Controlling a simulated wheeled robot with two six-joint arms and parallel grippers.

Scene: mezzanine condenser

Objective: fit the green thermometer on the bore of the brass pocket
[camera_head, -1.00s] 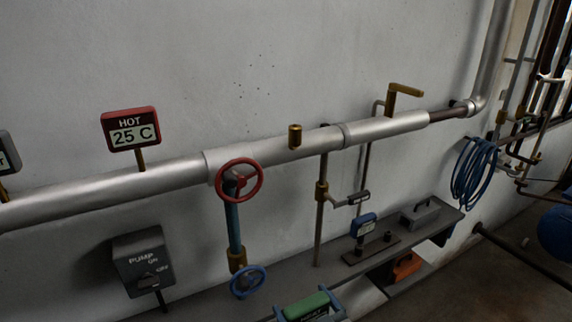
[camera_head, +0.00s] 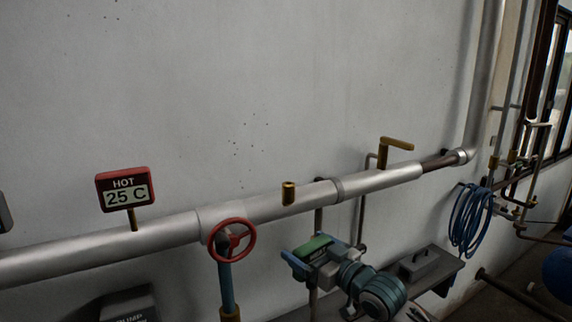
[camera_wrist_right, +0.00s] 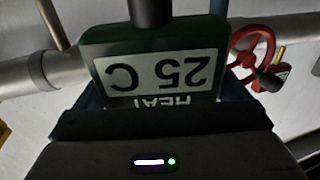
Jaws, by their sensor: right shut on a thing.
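The brass pocket (camera_head: 288,193) stands upright on top of the silver pipe, and nothing sits in it. My right gripper (camera_head: 308,253) is shut on the green thermometer (camera_head: 314,245), below and slightly right of the pocket in the head view. In the right wrist view the green thermometer (camera_wrist_right: 153,70) fills the upper middle, its "25 C" and "HEAT" face upside down, with a dark stem running up out of the picture. The pocket cannot be made out in the wrist view. My left gripper is not in view.
A red handwheel (camera_head: 232,240) is just left of my gripper. A grey box (camera_head: 418,263) sits on the shelf at right.

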